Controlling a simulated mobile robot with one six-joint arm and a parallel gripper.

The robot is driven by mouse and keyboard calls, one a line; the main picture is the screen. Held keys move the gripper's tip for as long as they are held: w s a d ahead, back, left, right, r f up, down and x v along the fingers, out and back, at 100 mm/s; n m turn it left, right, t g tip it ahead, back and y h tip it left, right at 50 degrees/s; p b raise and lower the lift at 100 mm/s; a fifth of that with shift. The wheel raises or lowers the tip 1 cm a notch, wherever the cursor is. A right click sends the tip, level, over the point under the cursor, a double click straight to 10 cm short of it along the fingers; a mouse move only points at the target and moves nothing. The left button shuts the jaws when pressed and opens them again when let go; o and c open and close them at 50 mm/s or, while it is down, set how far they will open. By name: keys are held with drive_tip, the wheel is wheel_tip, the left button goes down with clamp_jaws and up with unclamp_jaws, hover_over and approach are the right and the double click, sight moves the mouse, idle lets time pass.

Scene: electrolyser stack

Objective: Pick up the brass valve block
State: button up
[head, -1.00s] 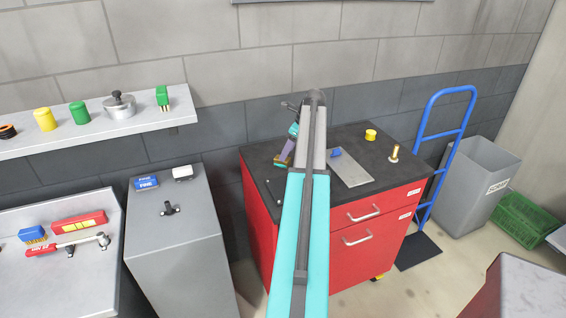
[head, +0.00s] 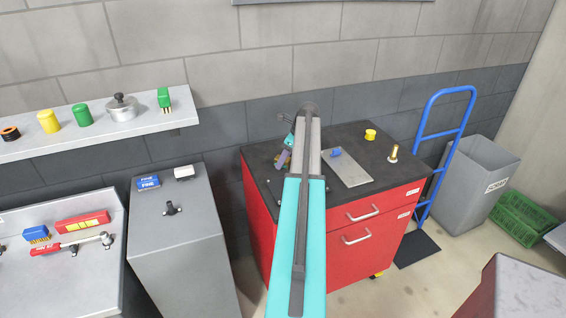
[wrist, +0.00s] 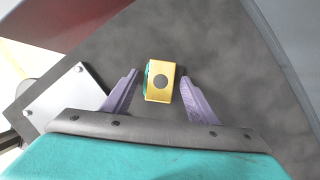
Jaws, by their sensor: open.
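The brass valve block (wrist: 163,84) shows in the wrist view as a yellow block with a dark round hole in its top face and a teal strip along its left side. It rests on the dark worktop. My gripper (wrist: 159,76) is open, with its two purple fingers on either side of the block and a visible gap on each side. In the head view my gripper (head: 284,158) is low over the left part of the cart top, partly behind my arm. The block is hardly discernible there.
The red cart (head: 347,210) has a dark top with a grey metal plate (head: 352,174) carrying a blue part (head: 335,153). A yellow spool (head: 370,134) and an upright brass fitting (head: 393,154) stand to the right. A grey cabinet (head: 180,235) is left of the cart.

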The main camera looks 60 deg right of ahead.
clamp_jaws()
idle(0.3)
drive_tip(key=shift+r, duration=0.2)
drive_tip(key=shift+r+b, duration=0.85)
drive_tip(key=shift+r, duration=0.6)
drive_tip(key=s+a+b, duration=0.1)
drive_tip(key=s+a, duration=0.1)
drive_tip(key=s, duration=0.3)
drive_tip(key=s+a+r+b, duration=0.1)
drive_tip(key=s+a, duration=0.1)
drive_tip(key=s, duration=0.3)
drive_tip(key=s+a+b, duration=0.2)
drive_tip(key=s, duration=0.2)
drive_tip(key=shift+s+a+r, duration=0.1)
drive_tip(key=shift+s+r, duration=0.3)
